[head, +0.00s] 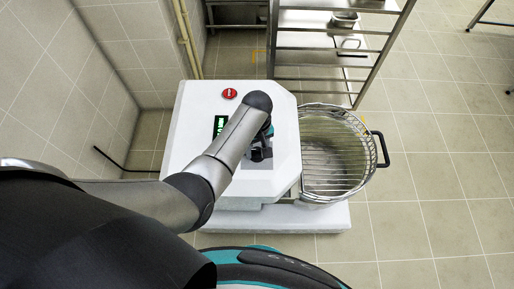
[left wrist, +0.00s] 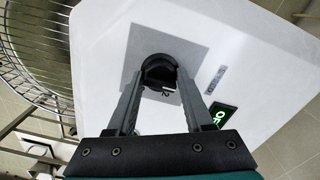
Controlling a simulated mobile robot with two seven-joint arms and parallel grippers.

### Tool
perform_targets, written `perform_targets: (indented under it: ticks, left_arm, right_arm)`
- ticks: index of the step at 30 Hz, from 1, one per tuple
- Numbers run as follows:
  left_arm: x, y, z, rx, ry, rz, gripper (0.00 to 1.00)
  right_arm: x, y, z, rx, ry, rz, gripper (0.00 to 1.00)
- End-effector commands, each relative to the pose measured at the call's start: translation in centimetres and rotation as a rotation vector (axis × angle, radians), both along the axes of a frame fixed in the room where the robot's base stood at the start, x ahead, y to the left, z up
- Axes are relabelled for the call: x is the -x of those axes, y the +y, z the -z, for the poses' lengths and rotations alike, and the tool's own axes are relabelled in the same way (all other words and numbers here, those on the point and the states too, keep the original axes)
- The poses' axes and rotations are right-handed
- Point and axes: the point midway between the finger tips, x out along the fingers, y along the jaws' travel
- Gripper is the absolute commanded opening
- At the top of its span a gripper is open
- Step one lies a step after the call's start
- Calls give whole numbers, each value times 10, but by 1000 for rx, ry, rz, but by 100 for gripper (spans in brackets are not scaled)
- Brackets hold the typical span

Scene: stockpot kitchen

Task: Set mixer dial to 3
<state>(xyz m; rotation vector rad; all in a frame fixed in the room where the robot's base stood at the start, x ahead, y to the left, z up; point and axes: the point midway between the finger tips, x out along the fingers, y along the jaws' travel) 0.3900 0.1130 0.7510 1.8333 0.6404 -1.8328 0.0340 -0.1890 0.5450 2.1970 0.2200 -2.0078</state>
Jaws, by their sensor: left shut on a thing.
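The mixer (head: 185,140) is a white machine whose top lies below my head camera. Its black dial (left wrist: 159,70) sits on a grey square panel (left wrist: 135,62) in the left wrist view. The numeral 2 shows at the dial's near edge; the rest of the scale is hidden. My left gripper (left wrist: 160,84) is shut on the dial, one finger on each side. In the head view my left forearm crosses the mixer top, and the left gripper (head: 262,150) is over the panel. My right gripper is not in view.
A round bowl with a wire guard (head: 335,150) stands at the mixer's right. A red button (head: 229,93) and a green-lit display (head: 220,126) are on the mixer top. A metal shelf rack (head: 325,45) stands behind.

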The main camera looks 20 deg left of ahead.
Motion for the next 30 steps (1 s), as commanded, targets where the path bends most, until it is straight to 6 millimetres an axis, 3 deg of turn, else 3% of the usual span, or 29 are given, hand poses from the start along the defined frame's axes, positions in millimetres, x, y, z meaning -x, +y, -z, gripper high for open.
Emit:
perform_targets:
  ticks: [14, 30]
  left_arm:
    - [0, 0, -1, -1, 2, 84, 0]
    - [0, 1, -2, -2, 2, 547, 0]
  right_arm:
    - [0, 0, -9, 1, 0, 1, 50]
    - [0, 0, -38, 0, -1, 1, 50]
